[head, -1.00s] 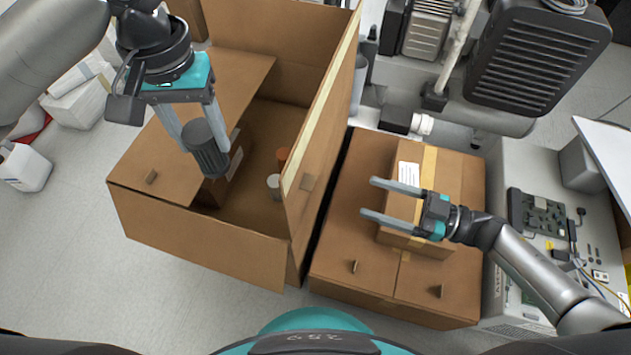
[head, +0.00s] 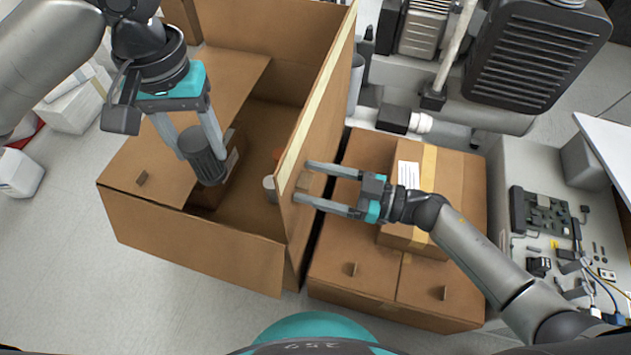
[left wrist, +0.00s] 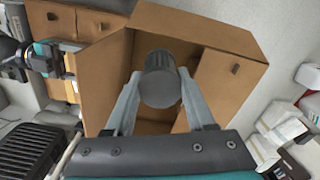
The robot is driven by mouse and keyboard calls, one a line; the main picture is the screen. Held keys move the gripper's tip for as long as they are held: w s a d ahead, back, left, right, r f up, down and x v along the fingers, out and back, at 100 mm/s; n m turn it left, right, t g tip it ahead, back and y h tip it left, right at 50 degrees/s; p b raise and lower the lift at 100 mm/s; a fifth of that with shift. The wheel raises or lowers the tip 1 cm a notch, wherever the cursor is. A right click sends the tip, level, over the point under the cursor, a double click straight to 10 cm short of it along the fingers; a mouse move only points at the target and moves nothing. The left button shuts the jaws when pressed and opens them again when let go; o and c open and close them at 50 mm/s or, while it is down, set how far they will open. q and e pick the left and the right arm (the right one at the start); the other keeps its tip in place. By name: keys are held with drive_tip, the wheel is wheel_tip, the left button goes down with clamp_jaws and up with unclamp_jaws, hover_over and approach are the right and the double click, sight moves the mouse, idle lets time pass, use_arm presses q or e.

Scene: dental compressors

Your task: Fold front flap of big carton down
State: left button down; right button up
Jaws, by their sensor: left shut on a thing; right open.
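The big carton (head: 190,245) stands open on the floor at the left. One flap (head: 325,135) stands upright on its right side; another flap (head: 160,170) lies across the left part of the opening. My left gripper (head: 200,155) is shut on a dark grey ribbed cylinder (head: 204,156), held over the carton's opening; the cylinder also shows in the left wrist view (left wrist: 160,82). My right gripper (head: 302,182) is open, its fingertips at the upright flap near a small cardboard tab (head: 310,181). Whether they touch the flap I cannot tell.
Inside the carton are a small box (head: 228,170) and a whitish round item (head: 269,187). A closed carton (head: 345,265) stands close on the right with a smaller taped box (head: 440,190) on it. A grey bench (head: 520,180) with electronics is further right.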

drive_tip(key=shift+c, duration=0.2)
clamp_jaws()
idle(0.5)
idle(0.7)
